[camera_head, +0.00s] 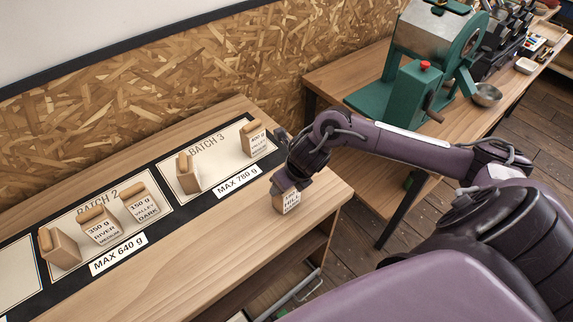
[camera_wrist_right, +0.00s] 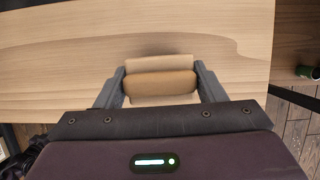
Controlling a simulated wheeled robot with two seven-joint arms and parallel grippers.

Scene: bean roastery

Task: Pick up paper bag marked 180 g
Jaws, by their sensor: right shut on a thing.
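A small paper bag (camera_head: 290,202) stands at the right end of the wooden table, under my right gripper (camera_head: 290,182). Its label is partly hidden by the gripper, and I cannot read a weight on it. In the right wrist view the rolled top of the bag (camera_wrist_right: 161,84) lies between the two fingers of the right gripper (camera_wrist_right: 160,88), which is shut on it. The bag appears upright and at or very near the tabletop; I cannot tell whether it touches. My left gripper is not in view.
Bags marked 350 g (camera_head: 101,227), 150 g (camera_head: 141,203) and a bag with an unread label (camera_head: 58,248) stand on the Batch 2 card. Two more bags (camera_head: 188,174) (camera_head: 257,139) stand on Batch 3. A green roaster (camera_head: 420,70) and metal bowl (camera_head: 487,95) stand on another table.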

